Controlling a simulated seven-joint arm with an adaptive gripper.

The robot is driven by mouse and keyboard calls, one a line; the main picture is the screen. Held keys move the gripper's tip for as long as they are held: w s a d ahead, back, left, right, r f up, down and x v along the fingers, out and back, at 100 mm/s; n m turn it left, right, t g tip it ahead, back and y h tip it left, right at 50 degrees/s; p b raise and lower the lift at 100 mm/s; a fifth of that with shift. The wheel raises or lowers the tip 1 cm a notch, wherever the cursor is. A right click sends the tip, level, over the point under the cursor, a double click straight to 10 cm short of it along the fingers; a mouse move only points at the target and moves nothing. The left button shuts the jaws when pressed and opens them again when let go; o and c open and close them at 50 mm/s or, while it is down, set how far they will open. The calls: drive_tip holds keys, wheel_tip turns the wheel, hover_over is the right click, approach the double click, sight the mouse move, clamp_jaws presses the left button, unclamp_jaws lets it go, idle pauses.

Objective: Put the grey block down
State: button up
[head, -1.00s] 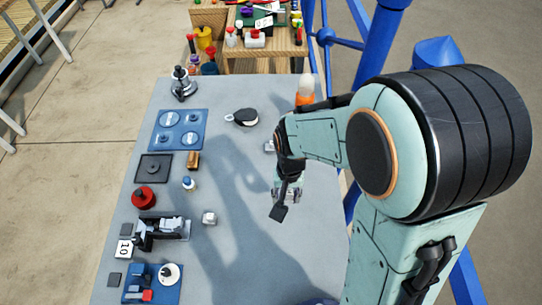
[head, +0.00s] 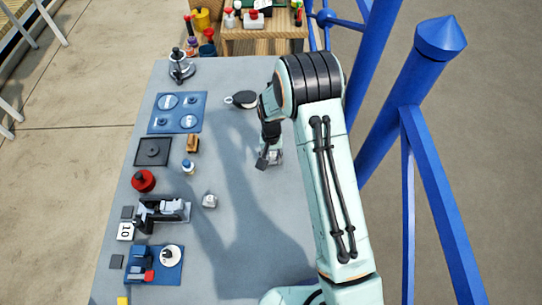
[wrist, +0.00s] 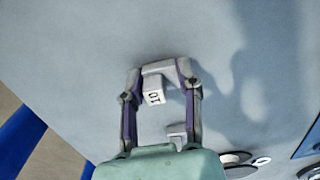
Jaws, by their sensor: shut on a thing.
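My gripper (head: 264,160) is over the right part of the grey table (head: 235,235). In the wrist view my gripper (wrist: 162,78) is shut on the grey block (wrist: 157,70), which sits between the fingertips and has a white face marked 10. A small gap or contact between the block and the tabletop cannot be told. In the head view the block is mostly hidden by the gripper. Another small grey piece (wrist: 177,131) shows nearer the palm in the wrist view.
A blue tray (head: 177,112), dark square plate (head: 153,151), red knob (head: 144,181) and black fixture (head: 160,212) line the left side. The middle front is clear.

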sight(271, 156)
drive_tip(key=o, duration=1)
drive_tip(key=shift+f, duration=0.1)
drive_tip(key=shift+o, duration=0.2)
drive_tip(key=s+d+r, duration=0.1)
drive_tip(key=s+r, duration=0.1)
drive_tip(key=r, duration=0.7)
drive_tip(key=s+d+r, duration=0.2)
drive_tip(key=s+r, duration=0.1)
drive_tip(key=r, duration=0.7)
drive_tip(key=s+d+r, duration=0.2)
drive_tip(key=s, duration=0.8)
drive_tip(key=s+d+r+n, duration=0.1)
drive_tip(key=s+d+r, duration=0.1)
drive_tip(key=s, duration=0.9)
drive_tip(key=shift+s+d+r+y, duration=0.2)
drive_tip(key=shift+r+y, duration=0.2)
drive_tip(key=shift+r, duration=0.35)
